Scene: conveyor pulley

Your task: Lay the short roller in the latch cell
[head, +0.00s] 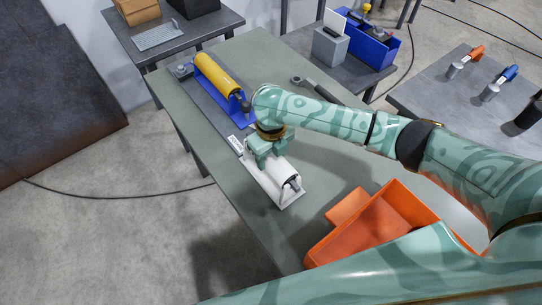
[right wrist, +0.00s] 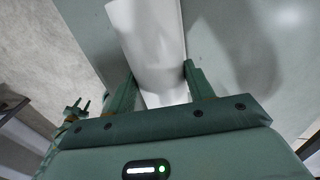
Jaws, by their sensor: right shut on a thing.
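The short roller (head: 286,170) is white with a dark shaft end and lies lengthwise at a white cradle (head: 290,202) on the green-grey table. I cannot tell whether it rests fully in the cradle. My right gripper (head: 268,155) reaches down on the roller's far part and is shut on it. In the right wrist view a pale, smooth body, seemingly the roller (right wrist: 150,45), runs between the two fingers (right wrist: 158,85). The gripper hides the cradle's far end. No latch shows clearly. My left gripper is not in view.
A yellow roller (head: 217,79) sits in a blue cradle (head: 240,119) farther back on the table (head: 190,125). An orange bin (head: 330,240) stands at the near right. A dark-handled tool (head: 315,88) lies behind my right arm. The table's left edge is close to the white cradle.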

